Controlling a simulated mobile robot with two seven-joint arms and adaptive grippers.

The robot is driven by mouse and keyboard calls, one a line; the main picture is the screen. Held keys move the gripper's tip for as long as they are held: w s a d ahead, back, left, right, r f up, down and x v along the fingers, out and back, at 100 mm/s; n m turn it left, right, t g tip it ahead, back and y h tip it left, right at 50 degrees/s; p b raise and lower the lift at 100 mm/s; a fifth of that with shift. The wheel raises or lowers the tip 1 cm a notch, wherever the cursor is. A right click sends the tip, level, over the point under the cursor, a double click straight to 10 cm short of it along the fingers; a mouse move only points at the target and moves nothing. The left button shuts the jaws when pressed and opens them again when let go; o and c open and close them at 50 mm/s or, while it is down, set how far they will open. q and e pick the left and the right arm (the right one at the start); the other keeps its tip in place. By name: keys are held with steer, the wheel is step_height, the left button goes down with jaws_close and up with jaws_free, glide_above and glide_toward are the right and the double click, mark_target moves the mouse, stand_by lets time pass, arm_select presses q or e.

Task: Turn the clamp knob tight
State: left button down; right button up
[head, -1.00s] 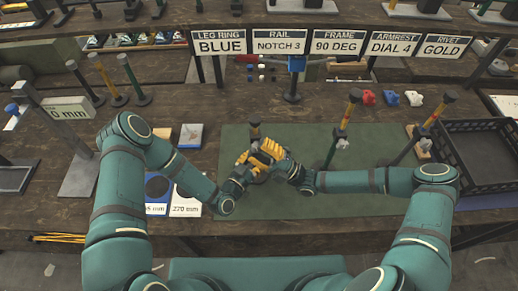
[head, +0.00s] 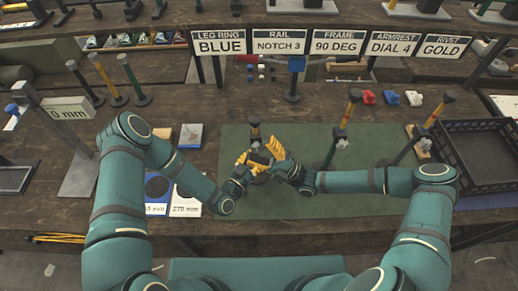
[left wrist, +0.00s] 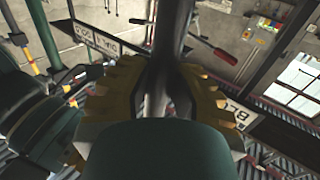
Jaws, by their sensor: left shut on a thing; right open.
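A dark upright post (head: 255,133) with a cylindrical top stands on the green mat (head: 235,205), in front of the sign row. My left gripper (head: 246,160) has its yellow fingers shut on this post. In the left wrist view the fingers (left wrist: 158,92) close around the dark post (left wrist: 168,40) from both sides. My right gripper (head: 272,154) is open beside the left one, on its right, very close to the post. The clamp knob on this post cannot be made out; the grippers cover that area.
Two yellow-topped posts with silver knobs, one on the mat (head: 342,143) and one farther right (head: 425,144), stand right of my grippers. A black crate (head: 466,175) is at the right. Signs (head: 222,42) line the back. The mat's front right is mostly clear.

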steer(key=shift+f, duration=0.1)
steer(key=v, duration=1.2)
arm_select(q)
steer(key=c, duration=0.8)
jaws_free()
steer(key=shift+c, duration=0.2)
